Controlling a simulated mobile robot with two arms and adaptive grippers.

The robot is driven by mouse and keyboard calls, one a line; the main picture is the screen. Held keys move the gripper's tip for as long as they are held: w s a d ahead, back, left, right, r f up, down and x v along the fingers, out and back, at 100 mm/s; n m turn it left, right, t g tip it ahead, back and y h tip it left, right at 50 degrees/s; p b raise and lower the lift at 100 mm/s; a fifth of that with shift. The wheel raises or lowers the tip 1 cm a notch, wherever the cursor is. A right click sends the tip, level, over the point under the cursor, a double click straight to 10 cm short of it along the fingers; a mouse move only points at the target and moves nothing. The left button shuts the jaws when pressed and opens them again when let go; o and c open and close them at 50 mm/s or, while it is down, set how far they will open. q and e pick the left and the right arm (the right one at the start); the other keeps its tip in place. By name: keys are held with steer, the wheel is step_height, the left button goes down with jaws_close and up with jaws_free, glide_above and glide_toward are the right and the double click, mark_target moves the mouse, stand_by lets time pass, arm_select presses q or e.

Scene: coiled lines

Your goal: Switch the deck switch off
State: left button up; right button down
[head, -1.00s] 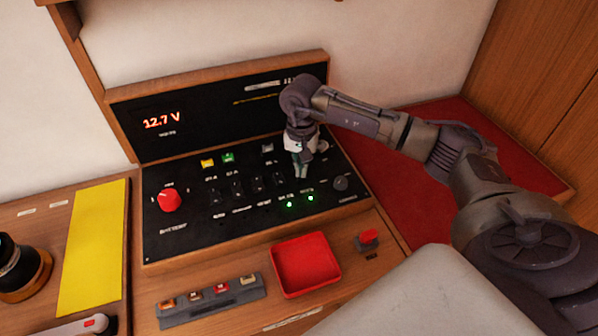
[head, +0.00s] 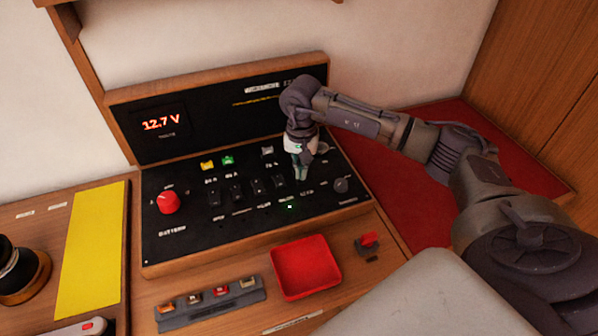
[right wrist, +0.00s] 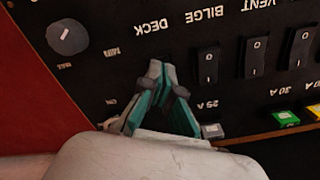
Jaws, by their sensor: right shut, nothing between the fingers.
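The black switch panel (head: 185,235) stands on the wooden counter. My right gripper (head: 301,178) is shut and empty, pointing down at the right end of its row of rocker switches. In the right wrist view, which is upside down, the shut fingertips (right wrist: 155,66) are just by the DECK label (right wrist: 152,27). The deck switch is hidden behind the fingers; I cannot tell whether they touch it. The bilge switch (right wrist: 205,66) shows beside them. My left gripper is not in view.
A red knob (head: 168,202) and a grey dimmer knob (head: 341,185) flank the switches. In front are a red tray (head: 306,267), a fuse strip (head: 210,303) and a small red switch (head: 368,241). A display (head: 161,123) reads 12.7 V.

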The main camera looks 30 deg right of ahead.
steer(key=shift+r+p, duration=1.3)
steer(key=shift+r, duration=1.7)
steer(key=shift+a+f, duration=0.1)
